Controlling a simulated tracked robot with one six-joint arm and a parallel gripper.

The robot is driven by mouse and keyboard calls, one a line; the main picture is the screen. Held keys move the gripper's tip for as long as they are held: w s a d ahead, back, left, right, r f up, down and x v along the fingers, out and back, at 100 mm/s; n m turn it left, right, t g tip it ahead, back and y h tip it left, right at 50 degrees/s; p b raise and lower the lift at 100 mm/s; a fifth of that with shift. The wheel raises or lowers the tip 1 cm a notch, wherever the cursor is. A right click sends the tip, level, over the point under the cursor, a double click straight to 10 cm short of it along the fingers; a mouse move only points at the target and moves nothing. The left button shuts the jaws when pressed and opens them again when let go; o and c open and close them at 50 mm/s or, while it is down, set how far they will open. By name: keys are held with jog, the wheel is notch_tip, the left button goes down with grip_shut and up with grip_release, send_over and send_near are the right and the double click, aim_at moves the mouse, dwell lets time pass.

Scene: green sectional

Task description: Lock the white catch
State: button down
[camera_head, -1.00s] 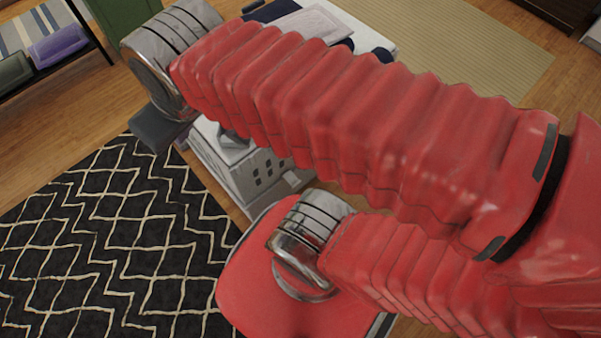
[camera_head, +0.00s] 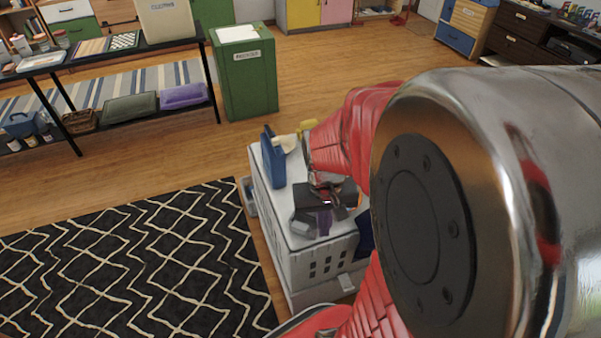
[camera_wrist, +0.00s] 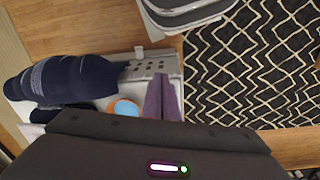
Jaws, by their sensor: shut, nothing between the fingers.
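A small pale tab (camera_head: 345,282) sticks out low on the holed side of a whitish crate (camera_head: 292,262) in the head view. A small white tab also shows at the crate's edge in the wrist view (camera_wrist: 139,52). I cannot tell for sure that it is the white catch, nor whether it is locked. My gripper (camera_head: 325,232) is over the crate's top, its purplish fingers shut and empty. In the wrist view my gripper (camera_wrist: 160,78) points toward the holed side, apart from the tab. My arm hides the crate's right part.
A blue upright object (camera_head: 273,158) stands on the crate's far left. A navy striped bundle (camera_wrist: 75,80) lies over the crate in the wrist view, beside a round orange-and-blue item (camera_wrist: 125,108). A black patterned rug (camera_head: 130,265) lies left. A green bin (camera_head: 245,75) stands behind.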

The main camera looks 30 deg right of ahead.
jog(key=s+d+f+m+y, duration=0.1)
jog(key=s+d+f+m, duration=0.25)
jog(key=f, duration=0.75)
jog(key=s+d+f+m+g, duration=0.1)
jog(key=s+d+f+m, duration=0.3)
jog(key=f, duration=0.7)
jog(key=s+d+f+m+y, duration=0.15)
jog(key=s+d+f, duration=0.3)
jog(key=f, duration=0.75)
jog(key=w+d+f+m+t+h, duration=0.2)
jog(key=w+f+m+t, duration=0.2)
jog(key=w+f+m, duration=0.1)
jog(key=shift+w+d+f+m+h, duration=0.35)
jog(key=shift+d+f+m, duration=0.1)
jog(key=shift+m, duration=0.15)
jog(key=shift+s, duration=0.1)
jog(key=shift+f, duration=0.15)
send_near(346, 282)
jog(key=shift+s+f, duration=1.1)
jog(key=shift+f, duration=1.35)
jog(key=shift+a+f, duration=0.1)
jog(key=shift+a, duration=0.15)
